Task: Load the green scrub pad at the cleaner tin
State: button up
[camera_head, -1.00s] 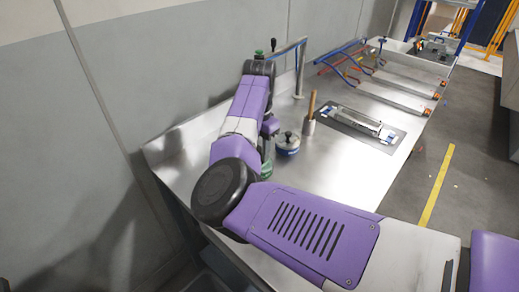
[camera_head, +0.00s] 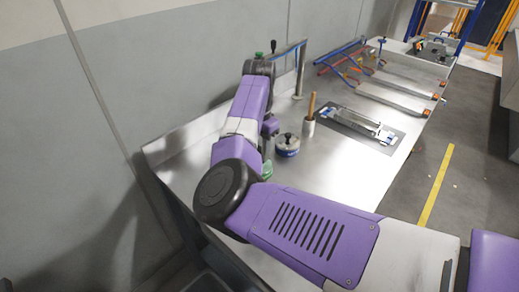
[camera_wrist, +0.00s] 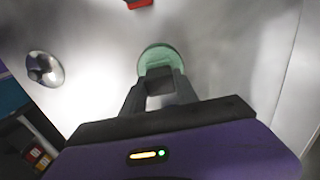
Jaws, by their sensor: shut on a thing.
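The green scrub pad (camera_wrist: 160,55) is a round translucent-looking green disc at the fingertips of my gripper (camera_wrist: 160,76) in the wrist view. My gripper is shut on it. In the head view the green pad (camera_head: 266,171) shows beside my forearm, low over the steel counter, partly hidden by the arm. The cleaner tin (camera_head: 287,150) is a short round tin with a dark knob on top and a blue band. It stands upright just right of the pad. A round silver top with a dark knob, which looks like the same tin (camera_wrist: 45,70), shows left in the wrist view.
A pale holder (camera_head: 308,127) with a wooden handle stands behind the tin. A flat tray with a metal tool (camera_head: 360,124) lies to its right. A tap post (camera_head: 299,80) rises at the back. The steel counter (camera_head: 330,165) is bare right of the tin.

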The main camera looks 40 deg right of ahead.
jog(key=shift+r+p, duration=2.6)
jog(key=shift+r, duration=0.5)
jog(key=shift+f, duration=0.1)
